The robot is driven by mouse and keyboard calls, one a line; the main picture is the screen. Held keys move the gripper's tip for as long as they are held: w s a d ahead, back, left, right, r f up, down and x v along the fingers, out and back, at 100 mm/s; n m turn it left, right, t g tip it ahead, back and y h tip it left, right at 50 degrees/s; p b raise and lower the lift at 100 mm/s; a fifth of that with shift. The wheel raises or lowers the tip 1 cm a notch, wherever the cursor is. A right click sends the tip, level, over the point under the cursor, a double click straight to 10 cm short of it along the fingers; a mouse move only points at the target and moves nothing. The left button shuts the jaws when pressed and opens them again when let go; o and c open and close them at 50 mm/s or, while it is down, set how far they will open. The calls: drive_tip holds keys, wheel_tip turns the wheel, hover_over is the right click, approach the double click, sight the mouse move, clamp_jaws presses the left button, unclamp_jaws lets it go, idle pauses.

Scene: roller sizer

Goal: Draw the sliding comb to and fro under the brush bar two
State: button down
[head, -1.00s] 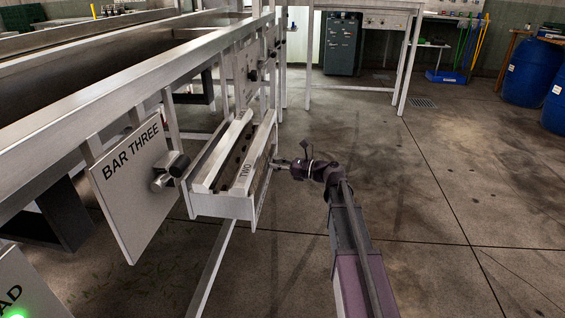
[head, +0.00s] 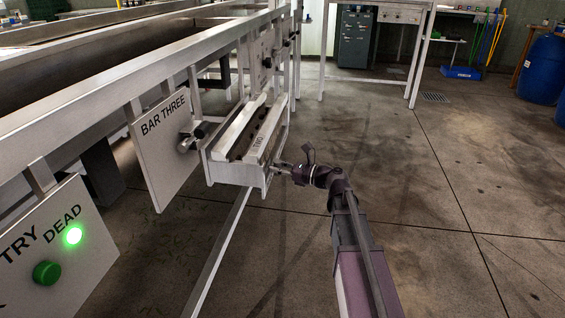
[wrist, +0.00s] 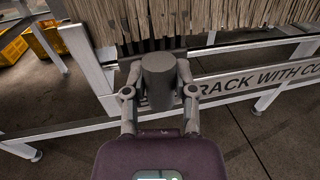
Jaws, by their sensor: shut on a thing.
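The brush bar unit labelled TWO (head: 238,172) is a long pale metal frame on the side of the machine. In the wrist view its tan bristles (wrist: 225,14) hang above a rail lettered "TRACK WITH CO…" (wrist: 260,78). My gripper (head: 283,168) is beside the unit's right side, towards its near end. In the wrist view my gripper (wrist: 160,92) is shut on a dark grey round knob (wrist: 159,72) in front of the bristles. Dark upright teeth of the comb (wrist: 150,45) show just behind the knob; the rest of the comb is hidden.
A BAR THREE plate (head: 165,135) with a knob stands left of the unit. A panel marked DEAD (head: 85,255) has a lit green lamp and a green button. Blue barrels (head: 546,68) stand at the far right. The floor (head: 440,220) to the right is clear.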

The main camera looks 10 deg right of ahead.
drive_tip(key=shift+s+a, duration=0.35)
drive_tip(key=shift+s, duration=0.4)
drive_tip(key=shift+c, duration=2)
unclamp_jaws()
drive_tip(key=shift+s, duration=0.1)
drive_tip(key=shift+d, duration=0.1)
drive_tip(key=v, duration=1.1)
drive_tip(key=shift+d, duration=0.4)
drive_tip(key=shift+s, duration=0.1)
